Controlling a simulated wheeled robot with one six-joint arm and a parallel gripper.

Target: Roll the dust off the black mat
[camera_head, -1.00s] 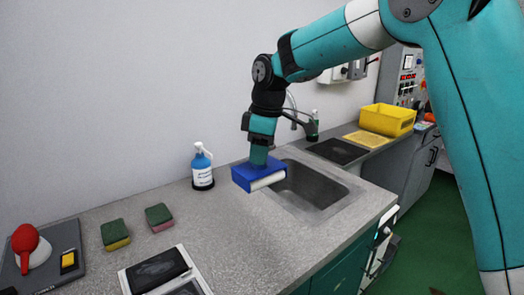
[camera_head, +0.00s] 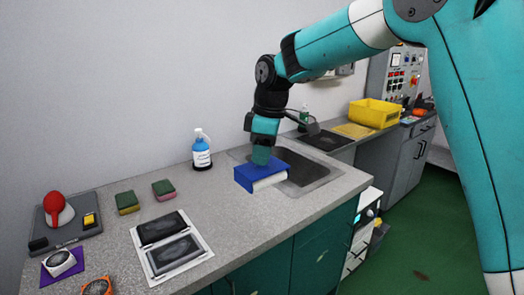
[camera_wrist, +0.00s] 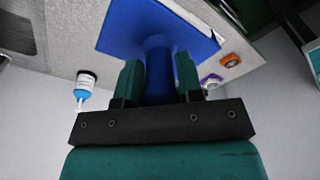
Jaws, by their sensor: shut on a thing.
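My gripper (camera_head: 262,155) is shut on the handle of a blue roller (camera_head: 260,172) with a white roll along its lower side. It holds the roller above the counter at the near edge of the sink. In the wrist view the blue roller (camera_wrist: 160,30) sits with its handle between the two green fingers. Two black mats, a far one (camera_head: 162,228) and a near one (camera_head: 175,251), lie on a light board left of the roller. Both show greyish smudges on their surface. The gripper and roller are apart from them.
A sink (camera_head: 305,172) lies behind the roller. A blue-labelled bottle (camera_head: 201,152), two sponges (camera_head: 127,202) (camera_head: 164,189) and a dark tray (camera_head: 45,225) with a red item stand at the left and back. A yellow bin (camera_head: 375,112) is far right. The counter right of the mats is clear.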

